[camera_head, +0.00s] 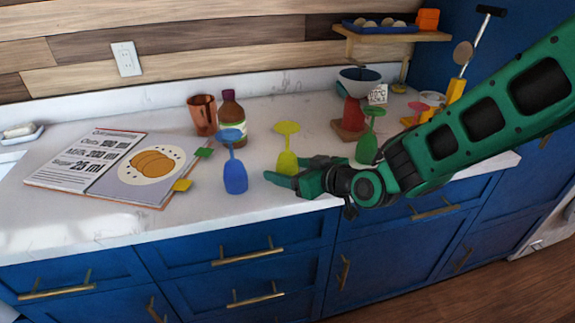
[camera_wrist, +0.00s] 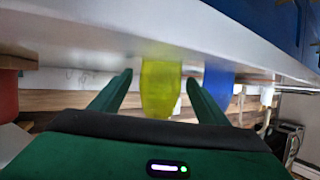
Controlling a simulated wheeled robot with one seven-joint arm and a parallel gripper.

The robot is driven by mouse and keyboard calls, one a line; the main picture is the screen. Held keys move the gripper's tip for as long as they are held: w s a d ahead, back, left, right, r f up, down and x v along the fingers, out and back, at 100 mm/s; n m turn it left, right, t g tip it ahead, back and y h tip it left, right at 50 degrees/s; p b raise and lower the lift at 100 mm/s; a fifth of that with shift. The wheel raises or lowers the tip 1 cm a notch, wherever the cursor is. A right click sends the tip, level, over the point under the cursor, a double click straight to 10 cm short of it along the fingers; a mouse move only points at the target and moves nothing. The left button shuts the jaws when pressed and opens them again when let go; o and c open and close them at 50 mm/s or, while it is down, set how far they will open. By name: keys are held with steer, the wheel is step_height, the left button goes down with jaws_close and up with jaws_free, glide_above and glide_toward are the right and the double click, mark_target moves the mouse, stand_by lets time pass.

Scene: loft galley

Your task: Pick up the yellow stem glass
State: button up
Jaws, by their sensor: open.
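The yellow stem glass (camera_head: 287,150) stands upside down on the white counter, its bowl down and its foot up. In the wrist view the yellow glass (camera_wrist: 161,85) shows between and beyond my two fingers. My gripper (camera_head: 283,174) is open, low over the counter at the glass's bowl. The fingers look apart from the glass, though contact is hard to tell. A blue stem glass (camera_head: 234,170) stands upside down to the left; it also shows in the wrist view (camera_wrist: 215,85). A green stem glass (camera_head: 368,140) stands behind my arm.
A brown bottle (camera_head: 232,118) and a copper mug (camera_head: 203,115) stand behind the glasses. An open cookbook (camera_head: 110,165) lies at left. A red object (camera_head: 353,113) on a wooden block stands at right. The counter's front edge is close to my gripper.

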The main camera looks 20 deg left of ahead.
steer(key=shift+w+a+f, duration=0.1)
steer(key=shift+w+a, duration=0.05)
steer(key=shift+a, duration=0.05)
steer(key=c, duration=1.2)
